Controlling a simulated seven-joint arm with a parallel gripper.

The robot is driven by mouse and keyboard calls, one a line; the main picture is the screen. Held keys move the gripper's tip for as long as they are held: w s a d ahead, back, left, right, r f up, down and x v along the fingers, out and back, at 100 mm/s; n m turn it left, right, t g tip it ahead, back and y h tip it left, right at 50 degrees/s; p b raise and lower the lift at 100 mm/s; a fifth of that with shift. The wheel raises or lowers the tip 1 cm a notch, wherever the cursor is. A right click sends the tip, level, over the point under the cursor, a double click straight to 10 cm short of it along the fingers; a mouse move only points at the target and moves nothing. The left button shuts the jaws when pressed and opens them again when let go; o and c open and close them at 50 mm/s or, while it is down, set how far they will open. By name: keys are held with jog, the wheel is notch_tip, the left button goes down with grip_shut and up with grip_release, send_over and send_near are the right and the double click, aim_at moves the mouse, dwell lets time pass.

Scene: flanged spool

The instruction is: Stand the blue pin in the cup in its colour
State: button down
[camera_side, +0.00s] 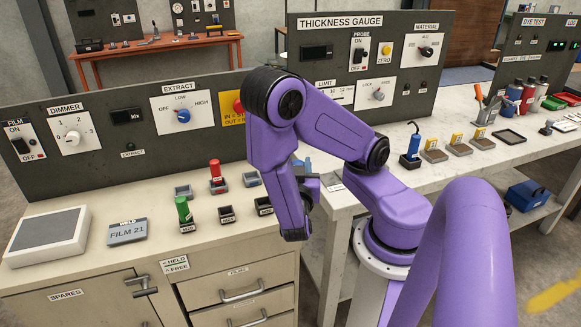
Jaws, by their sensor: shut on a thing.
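The blue pin (303,165) shows only as a small blue patch behind my arm, at the dark gripper (307,184). My gripper is shut on it; the fingertips and the pin's lower end are mostly hidden by my purple wrist. A green pin (183,209) stands upright at the front left cup (187,228). A red pin (215,170) stands upright in the middle back cup (219,187). Small dark cups stand empty at back left (183,191), back right (251,179), front middle (227,214) and front right (264,206). Which cup is blue's cannot be told.
A white-framed screen box (48,236) and a FILM 21 plate (127,231) lie left on the cream bench. The control panel (70,175) stands behind. A blue-handled tool (412,146) and several labelled blocks stand on the right bench.

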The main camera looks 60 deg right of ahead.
jog(key=w+d+f+n+t+y, duration=0.1)
jog(key=w+d+n+t+y, duration=0.1)
jog(key=w+n+t+y, duration=0.85)
jog(key=w+d+f+n+t+y, duration=0.15)
jog(key=w+n+y, duration=0.4)
jog(key=w, duration=1.05)
jog(key=s+d+r+n+g+y, duration=0.2)
jog(key=s+d+n+g+y, duration=0.1)
jog(key=s+y, duration=0.45)
jog(key=s+d+r+n+g+y, duration=0.1)
jog(key=s+d+n+g+y, duration=0.2)
jog(key=s+y, duration=0.4)
jog(key=w+d+f+h, duration=0.1)
jog(key=w+d+f, duration=0.5)
jog(key=w+f, duration=0.5)
jog(key=shift+w+f, duration=0.25)
jog(key=shift+f, duration=0.6)
jog(key=shift+a+f, duration=0.1)
jog(key=shift+f, duration=0.2)
